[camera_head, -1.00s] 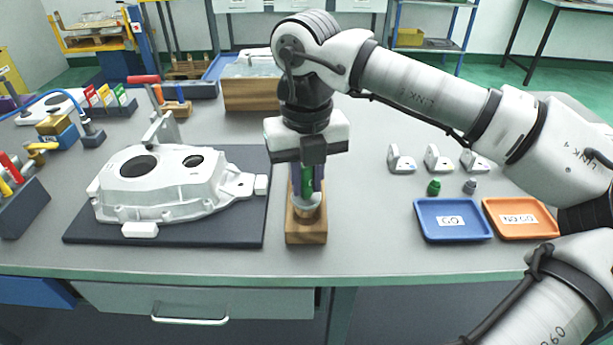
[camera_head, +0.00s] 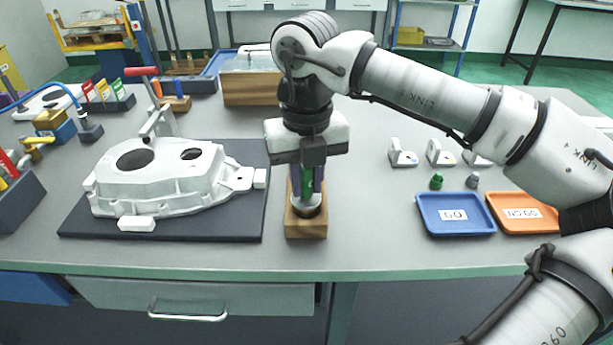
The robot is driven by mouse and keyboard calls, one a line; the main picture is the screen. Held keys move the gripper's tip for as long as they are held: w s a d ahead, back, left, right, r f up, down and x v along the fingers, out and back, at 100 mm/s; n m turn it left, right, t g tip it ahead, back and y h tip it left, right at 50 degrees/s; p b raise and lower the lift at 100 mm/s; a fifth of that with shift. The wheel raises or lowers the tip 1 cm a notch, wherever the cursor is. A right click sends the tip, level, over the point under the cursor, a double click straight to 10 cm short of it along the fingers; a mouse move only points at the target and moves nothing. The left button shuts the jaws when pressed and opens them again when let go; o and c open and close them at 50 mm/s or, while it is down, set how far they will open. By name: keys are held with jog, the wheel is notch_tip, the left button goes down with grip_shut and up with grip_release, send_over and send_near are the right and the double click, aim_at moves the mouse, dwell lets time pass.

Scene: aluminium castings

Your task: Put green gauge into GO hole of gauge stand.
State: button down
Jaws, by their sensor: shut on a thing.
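The green gauge (camera_head: 307,184) is upright between the fingers of my gripper (camera_head: 307,188), which is shut on it. Its lower metal part (camera_head: 306,207) is at the wooden gauge stand (camera_head: 305,227), near the front of the bench. The fingers and the gauge hide the holes and any marking on the stand. I cannot tell how deep the gauge sits, or in which hole.
A white casting (camera_head: 165,180) lies on a dark mat (camera_head: 250,225) left of the stand. A blue tray (camera_head: 455,229) and an orange tray (camera_head: 522,226) are at the right, with a small green part (camera_head: 437,181) behind the blue one. Bare bench lies between stand and trays.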

jog(key=shift+f+b, duration=0.9)
jog(key=shift+f, duration=0.2)
jog(key=c, duration=1.2)
grip_release()
jog(key=shift+r, duration=0.1)
notch_tip(320, 180, up, 14)
jog(key=shift+f+p, duration=0.1)
jog(key=shift+p, duration=0.2)
jog(key=shift+f, duration=0.1)
